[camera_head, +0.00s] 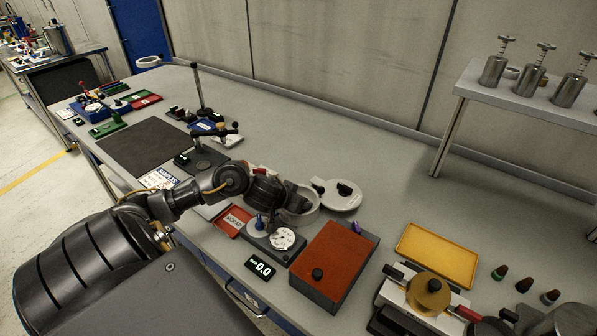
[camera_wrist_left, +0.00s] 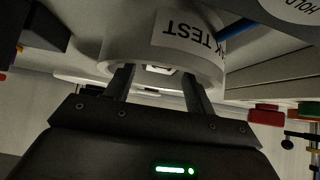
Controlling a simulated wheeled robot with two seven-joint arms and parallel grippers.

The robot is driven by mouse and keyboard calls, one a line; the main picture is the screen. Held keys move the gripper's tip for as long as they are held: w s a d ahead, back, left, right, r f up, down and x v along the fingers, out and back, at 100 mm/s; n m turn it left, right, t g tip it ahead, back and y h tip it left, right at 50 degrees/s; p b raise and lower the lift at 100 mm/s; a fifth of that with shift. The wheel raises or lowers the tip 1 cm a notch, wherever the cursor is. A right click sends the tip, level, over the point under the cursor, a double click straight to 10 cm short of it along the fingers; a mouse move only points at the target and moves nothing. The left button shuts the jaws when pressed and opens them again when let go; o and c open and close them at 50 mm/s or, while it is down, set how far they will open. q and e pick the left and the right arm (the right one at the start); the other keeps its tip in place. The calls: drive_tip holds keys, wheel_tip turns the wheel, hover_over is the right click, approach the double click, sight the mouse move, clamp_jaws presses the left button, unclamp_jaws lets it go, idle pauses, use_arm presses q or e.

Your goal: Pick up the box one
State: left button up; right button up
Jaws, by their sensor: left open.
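No label reading "box one" is legible, so I cannot tell which thing it is. A grey box with a red-brown top and black knob (camera_head: 342,249) stands at the front middle of the bench. My left gripper (camera_head: 292,199) is behind and left of it, beside a white round tub (camera_head: 304,214). The left wrist view shows my gripper (camera_wrist_left: 157,84) open, its two fingers at the near side of a white round body labelled "TEST" (camera_wrist_left: 205,50). I cannot tell whether they touch it. My right gripper is not in view.
A dial gauge (camera_head: 282,238), a "0.0" display (camera_head: 260,268) and a red tray (camera_head: 231,222) sit close to my left arm. A yellow tray (camera_head: 438,254) and a clamp fixture (camera_head: 428,292) are at right. The bench's back middle is clear.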

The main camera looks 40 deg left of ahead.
use_arm(q)
drive_tip(key=shift+x, duration=1)
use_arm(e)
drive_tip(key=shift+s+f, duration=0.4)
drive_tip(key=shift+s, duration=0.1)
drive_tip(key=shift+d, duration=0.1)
use_arm(q)
drive_tip(key=c, duration=0.8)
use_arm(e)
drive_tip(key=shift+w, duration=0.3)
use_arm(q)
drive_tip(key=shift+o, duration=0.2)
drive_tip(key=shift+r, duration=0.1)
